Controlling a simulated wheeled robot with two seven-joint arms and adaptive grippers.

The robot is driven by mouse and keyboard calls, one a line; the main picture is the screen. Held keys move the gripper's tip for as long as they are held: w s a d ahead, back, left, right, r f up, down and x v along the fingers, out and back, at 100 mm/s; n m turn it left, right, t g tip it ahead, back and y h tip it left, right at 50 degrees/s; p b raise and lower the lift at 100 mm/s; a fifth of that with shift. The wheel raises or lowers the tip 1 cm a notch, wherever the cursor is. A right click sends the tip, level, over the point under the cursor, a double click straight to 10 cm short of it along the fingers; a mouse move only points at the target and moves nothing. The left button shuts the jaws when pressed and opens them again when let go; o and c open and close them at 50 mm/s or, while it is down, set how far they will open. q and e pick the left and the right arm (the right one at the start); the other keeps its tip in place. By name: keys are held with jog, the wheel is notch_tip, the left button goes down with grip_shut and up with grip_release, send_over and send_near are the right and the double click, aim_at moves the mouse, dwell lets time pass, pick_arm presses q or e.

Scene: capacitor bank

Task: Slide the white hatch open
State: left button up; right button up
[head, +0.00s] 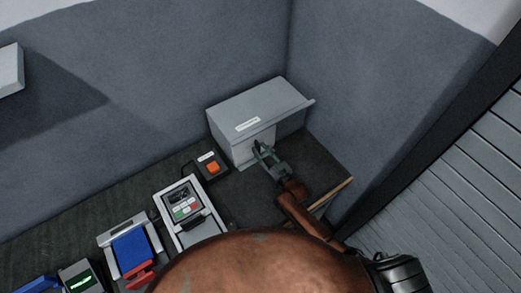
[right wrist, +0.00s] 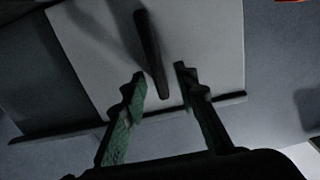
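The white hatch (right wrist: 210,35) is a pale flat panel on the front of a grey box (head: 262,100). In the head view the hatch (head: 243,153) is partly hidden behind my right gripper. A dark bar handle (right wrist: 149,45) stands on the hatch in the right wrist view. My right gripper (head: 263,154) is at the front of the box. In the right wrist view its open fingers (right wrist: 160,74) lie on either side of the handle's lower end, with visible gaps on both sides. My left gripper is not in view.
An orange-button box (head: 211,166) stands left of the grey box. A keypad device (head: 184,204) and a blue-topped unit (head: 131,250) are farther left on the dark bench (head: 240,200). Walls close in behind and to the right of the box.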

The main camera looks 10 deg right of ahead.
jog(key=shift+w, duration=0.1)
jog(key=shift+c, duration=0.6)
grip_shut()
